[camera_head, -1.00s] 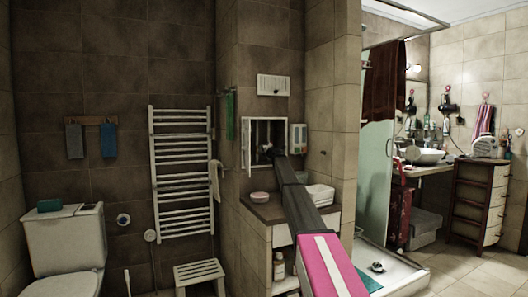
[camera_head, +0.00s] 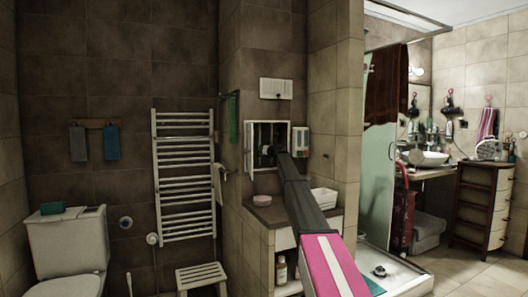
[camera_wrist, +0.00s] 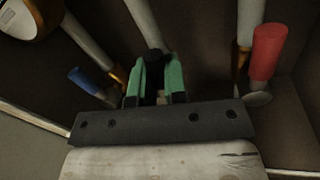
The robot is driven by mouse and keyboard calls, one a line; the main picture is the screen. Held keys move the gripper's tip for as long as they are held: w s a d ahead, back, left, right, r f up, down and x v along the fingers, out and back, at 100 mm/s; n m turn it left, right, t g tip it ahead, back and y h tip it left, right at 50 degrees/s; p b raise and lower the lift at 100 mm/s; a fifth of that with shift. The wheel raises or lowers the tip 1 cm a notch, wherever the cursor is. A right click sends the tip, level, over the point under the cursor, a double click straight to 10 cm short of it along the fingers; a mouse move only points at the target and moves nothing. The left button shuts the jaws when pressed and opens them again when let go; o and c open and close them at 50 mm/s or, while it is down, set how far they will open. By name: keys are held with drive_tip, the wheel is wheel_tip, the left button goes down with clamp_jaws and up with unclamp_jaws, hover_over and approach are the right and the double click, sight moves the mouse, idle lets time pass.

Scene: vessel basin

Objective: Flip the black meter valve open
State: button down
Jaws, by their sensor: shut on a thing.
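The black meter valve (camera_wrist: 153,56) shows in the wrist view as a dark piece between my green fingertips. My gripper (camera_wrist: 158,68) is shut on it, one finger on each side. The fingers and the dark surroundings hide much of the valve, so I cannot tell its turn angle. In the head view my arm reaches into the open wall niche (camera_head: 249,150), and the valve cannot be made out there.
In the wrist view, a blue handle (camera_wrist: 86,81) is left of my gripper and a red handle (camera_wrist: 268,52) is right, both by pipes. A round meter (camera_wrist: 32,18) is at upper left. A counter (camera_head: 268,216) lies below the niche.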

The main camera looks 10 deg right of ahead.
drive_tip(key=shift+s+a+f+n, duration=0.15)
drive_tip(key=shift+a+n, duration=0.1)
drive_tip(key=shift+n, duration=0.35)
drive_tip(key=shift+s+a+f+n, duration=0.1)
drive_tip(key=shift+a+f+n, duration=0.1)
drive_tip(key=shift+n, duration=0.4)
drive_tip(key=shift+g, duration=0.3)
drive_tip(key=c, duration=1.2)
unclamp_jaws()
drive_tip(key=shift+w+r, duration=0.1)
drive_tip(key=shift+d, duration=0.1)
drive_tip(key=v, duration=1)
drive_tip(key=shift+s+d, duration=0.1)
drive_tip(key=shift+s, duration=0.3)
drive_tip(key=shift+o, duration=0.2)
